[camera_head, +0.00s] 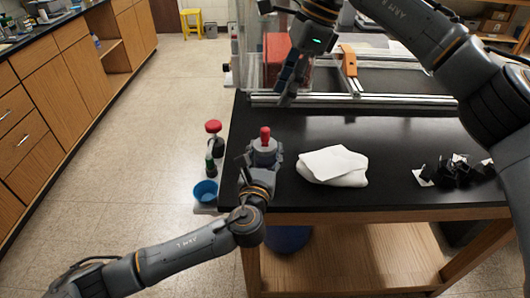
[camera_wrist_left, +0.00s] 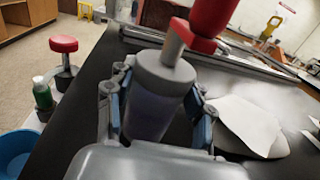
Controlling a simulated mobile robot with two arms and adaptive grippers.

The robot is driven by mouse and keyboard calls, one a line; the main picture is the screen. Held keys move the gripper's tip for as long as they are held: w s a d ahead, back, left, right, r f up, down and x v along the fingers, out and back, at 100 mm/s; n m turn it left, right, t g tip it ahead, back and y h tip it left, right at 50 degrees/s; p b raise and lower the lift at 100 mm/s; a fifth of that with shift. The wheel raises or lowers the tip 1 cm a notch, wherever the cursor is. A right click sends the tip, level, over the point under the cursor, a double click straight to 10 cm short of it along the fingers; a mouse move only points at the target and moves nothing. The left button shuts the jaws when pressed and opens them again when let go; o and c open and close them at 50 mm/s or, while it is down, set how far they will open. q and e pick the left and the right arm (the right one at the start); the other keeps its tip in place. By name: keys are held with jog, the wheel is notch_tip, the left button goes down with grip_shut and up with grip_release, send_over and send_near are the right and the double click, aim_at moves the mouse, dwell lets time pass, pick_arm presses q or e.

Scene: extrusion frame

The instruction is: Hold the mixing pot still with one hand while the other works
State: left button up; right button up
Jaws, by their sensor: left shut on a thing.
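The mixing pot (camera_head: 263,152) is a grey cylinder with a lid and a red-topped handle. It stands near the left end of the black table. In the left wrist view the pot (camera_wrist_left: 152,105) is between the fingers of my left gripper (camera_wrist_left: 158,88), which are shut on its sides. The red handle (camera_wrist_left: 210,15) rises above the lid. In the head view my left gripper (camera_head: 260,165) is partly hidden behind its own wrist. My right gripper (camera_head: 290,80) hangs above the table, behind and above the pot and apart from it. Its finger gap cannot be made out.
A white bag with paper (camera_head: 335,165) lies right of the pot, and several dark parts (camera_head: 455,170) lie farther right. The extrusion frame (camera_head: 380,103) spans the back. The middle front is clear.

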aim_at(265, 129)
jog(key=shift+o, duration=0.5)
jog(key=a+f+m+t, duration=0.1)
jog(key=f+m, duration=0.2)
jog(key=a+f+m+t, duration=0.1)
jog(key=f+m, duration=0.2)
jog(key=m, duration=0.1)
jog(key=a+f+m+t, duration=0.1)
jog(key=a+f+m, duration=0.1)
jog(key=f+m, duration=0.1)
jog(key=shift+s+f+m+t+h, duration=0.25)
jog(key=shift+f+m+t+h, duration=0.15)
jog(key=shift+f, duration=0.15)
grip_shut()
